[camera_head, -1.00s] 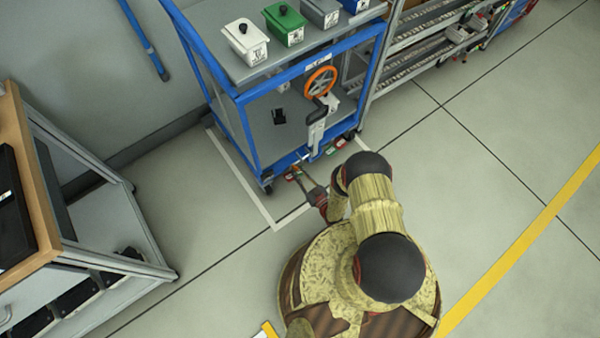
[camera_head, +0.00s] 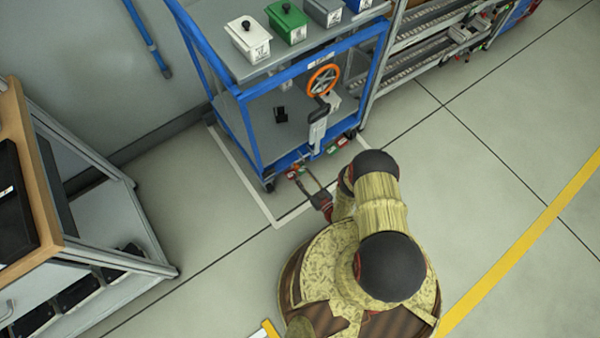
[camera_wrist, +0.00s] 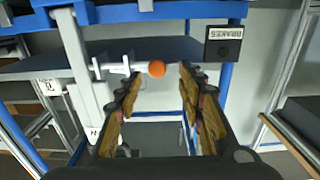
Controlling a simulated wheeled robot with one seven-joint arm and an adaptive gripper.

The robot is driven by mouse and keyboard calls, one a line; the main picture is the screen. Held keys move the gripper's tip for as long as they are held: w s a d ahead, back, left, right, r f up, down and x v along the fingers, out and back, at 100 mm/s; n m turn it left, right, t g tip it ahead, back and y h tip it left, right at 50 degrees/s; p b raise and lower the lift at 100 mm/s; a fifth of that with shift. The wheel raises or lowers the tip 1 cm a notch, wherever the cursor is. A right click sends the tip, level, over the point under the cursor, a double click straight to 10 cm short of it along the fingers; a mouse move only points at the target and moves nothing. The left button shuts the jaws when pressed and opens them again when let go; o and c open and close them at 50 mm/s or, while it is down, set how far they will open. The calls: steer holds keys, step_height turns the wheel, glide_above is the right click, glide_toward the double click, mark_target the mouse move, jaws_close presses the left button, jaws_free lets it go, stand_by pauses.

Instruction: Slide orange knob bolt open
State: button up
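In the wrist view a round orange knob (camera_wrist: 157,69) sits at the right end of a pale horizontal bolt rod (camera_wrist: 110,66). The rod runs through light brackets beside a white upright lever part on the left. My gripper (camera_wrist: 159,84) is open and empty, one finger on each side of the knob in the picture. The knob appears at or just beyond the fingertips; I cannot tell the exact depth. No contact shows.
The cart carries an orange handwheel (camera_head: 323,79) and several lidded boxes on top. In the wrist view a black labelled plate (camera_wrist: 223,46) hangs to the knob's right. A wooden-topped bench (camera_head: 45,215) stands at left. Floor to the right is clear.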

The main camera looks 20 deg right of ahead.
steer(key=v, duration=0.4)
steer(key=shift+s, duration=0.25)
steer(key=shift+s+d, duration=0.1)
stand_by(0.3)
